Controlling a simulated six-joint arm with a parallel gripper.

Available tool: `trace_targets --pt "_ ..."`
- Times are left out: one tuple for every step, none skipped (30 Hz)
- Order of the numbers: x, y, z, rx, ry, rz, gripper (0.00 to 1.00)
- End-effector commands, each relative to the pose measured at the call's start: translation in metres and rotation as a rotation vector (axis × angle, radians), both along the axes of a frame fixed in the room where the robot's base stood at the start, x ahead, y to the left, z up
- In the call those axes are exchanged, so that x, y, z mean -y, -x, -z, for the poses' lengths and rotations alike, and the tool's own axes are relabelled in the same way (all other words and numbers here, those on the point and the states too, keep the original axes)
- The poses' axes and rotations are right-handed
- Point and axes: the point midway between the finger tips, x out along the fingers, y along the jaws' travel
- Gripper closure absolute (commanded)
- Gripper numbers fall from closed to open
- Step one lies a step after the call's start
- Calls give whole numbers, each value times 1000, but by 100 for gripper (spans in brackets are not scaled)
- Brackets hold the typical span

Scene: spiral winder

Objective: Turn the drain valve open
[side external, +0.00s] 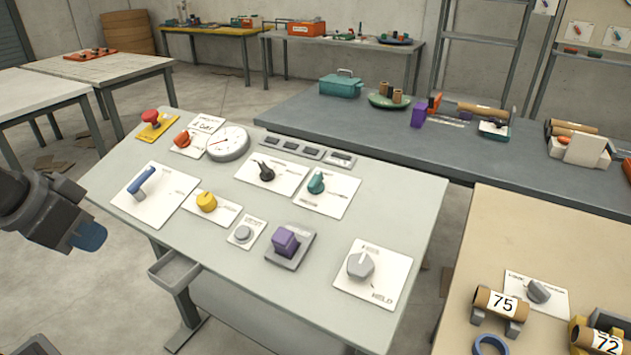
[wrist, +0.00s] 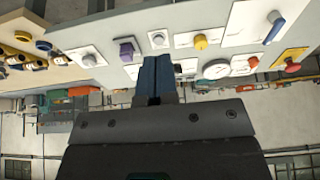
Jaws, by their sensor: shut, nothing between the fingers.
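A blue lever handle (side external: 142,182) stands on a white labelled plate at the left of the sloped grey panel. It looks most like a valve handle, but the label is too small to read, so I cannot be sure it is the drain valve. It also shows at the upper right of the wrist view (wrist: 274,30). My gripper (side external: 90,237), with blue fingers, is at the left edge of the side view, clear of the panel and apart from the lever. In the wrist view its fingers (wrist: 156,68) are together with nothing between them.
The panel also carries a red mushroom button (side external: 151,117), a dial gauge (side external: 228,143), a yellow knob (side external: 206,202), a purple block knob (side external: 285,242), a teal knob (side external: 316,183) and a grey knob (side external: 360,265). A grey tray (side external: 174,270) hangs below the front edge.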

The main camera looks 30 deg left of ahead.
Motion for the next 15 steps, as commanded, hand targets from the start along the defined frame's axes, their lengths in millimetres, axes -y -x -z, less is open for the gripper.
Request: trace_targets --pt "0 0 0 0 0 0 95" --pt "0 -1 -1 0 0 0 92" --pt "0 -4 -4 -1 0 0 88" --pt "1 -7 -6 -2 0 1 86" --pt "2 -12 -9 -5 0 1 83" --pt "2 -20 -15 -9 1 2 79" --pt "4 -27 -20 -12 2 3 76" --pt "5 -37 -26 -16 1 4 73" --pt "7 -51 -35 -20 2 5 69" --pt "9 -62 -41 -24 3 6 66" --pt "12 -75 -46 -28 3 6 64" --pt "15 -92 -53 -34 4 7 60" --pt "18 -105 -57 -38 5 7 57" --pt "21 -118 -61 -42 5 8 57" --pt "26 -135 -65 -46 5 8 57"
